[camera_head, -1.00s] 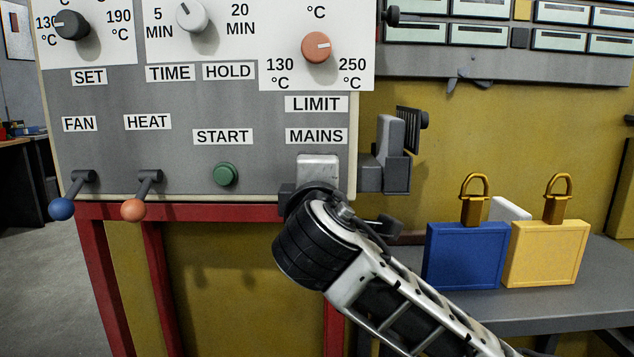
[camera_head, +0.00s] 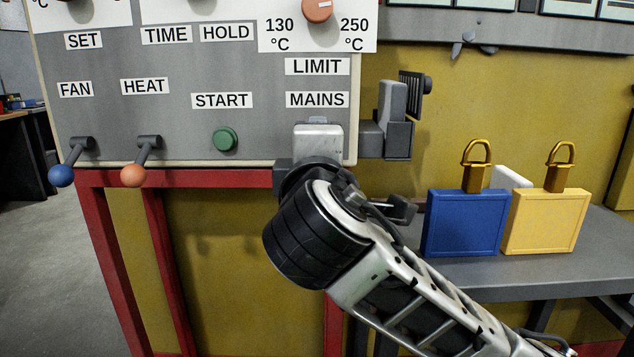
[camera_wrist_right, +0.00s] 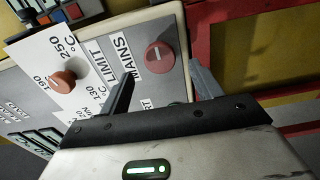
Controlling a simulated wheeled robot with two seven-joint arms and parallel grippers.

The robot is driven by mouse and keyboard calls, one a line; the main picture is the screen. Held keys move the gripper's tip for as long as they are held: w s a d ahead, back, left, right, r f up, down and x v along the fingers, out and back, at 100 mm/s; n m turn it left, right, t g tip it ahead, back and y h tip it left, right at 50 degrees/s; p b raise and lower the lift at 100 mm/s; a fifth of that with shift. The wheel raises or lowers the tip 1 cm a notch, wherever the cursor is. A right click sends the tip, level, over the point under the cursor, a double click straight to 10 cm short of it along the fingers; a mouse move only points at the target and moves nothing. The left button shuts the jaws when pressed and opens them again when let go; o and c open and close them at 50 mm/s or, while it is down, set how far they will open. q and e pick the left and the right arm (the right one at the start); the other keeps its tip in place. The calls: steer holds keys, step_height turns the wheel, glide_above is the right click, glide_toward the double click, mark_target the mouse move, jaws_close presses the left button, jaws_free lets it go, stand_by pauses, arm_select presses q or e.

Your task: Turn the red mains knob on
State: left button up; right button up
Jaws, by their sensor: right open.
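The red mains knob (camera_wrist_right: 160,57) is round with a pale bar across its face. It sits beside the MAINS label on the grey panel in the right wrist view. My right gripper (camera_wrist_right: 162,72) is open, one finger on each side of the knob in that picture; I cannot tell whether either touches it. In the head view my right gripper (camera_head: 318,143) is at the panel just below the MAINS label (camera_head: 317,100), and the knob is hidden behind it. My left gripper is not in view.
The orange-red LIMIT knob (camera_head: 317,9) is above. A green START button (camera_head: 225,139), a blue FAN lever (camera_head: 62,175) and an orange HEAT lever (camera_head: 134,175) are left. A grey bracket (camera_head: 397,138), blue padlock (camera_head: 465,222) and yellow padlock (camera_head: 547,222) are right.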

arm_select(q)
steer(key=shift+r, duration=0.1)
arm_select(e)
steer(key=s, duration=1.1)
steer(key=d+f+m+g, duration=0.4)
steer(key=d+f, duration=0.1)
steer(key=f, duration=0.7)
steer(key=d+f+m+g, duration=0.4)
steer(key=f, duration=0.9)
steer(key=s+d+f+m+g, duration=0.35)
steer(key=s+d+f, duration=0.25)
steer(key=s+f, duration=0.25)
steer(key=s+d+f+m+g, duration=0.35)
steer(key=s+d+f, duration=0.25)
steer(key=s+f, duration=0.25)
arm_select(q)
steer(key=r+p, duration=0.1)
steer(key=p, duration=0.1)
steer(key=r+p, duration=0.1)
steer(key=p, duration=0.1)
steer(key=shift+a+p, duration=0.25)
steer(key=shift+p, duration=0.15)
arm_select(e)
steer(key=w+a+r+t+y, duration=0.2)
steer(key=w+a+t+y, duration=0.1)
steer(key=w+a+t, duration=0.3)
steer(key=shift+w+a+m+t+y, duration=0.3)
steer(key=shift+a+t, duration=0.3)
steer(key=shift+t, duration=0.3)
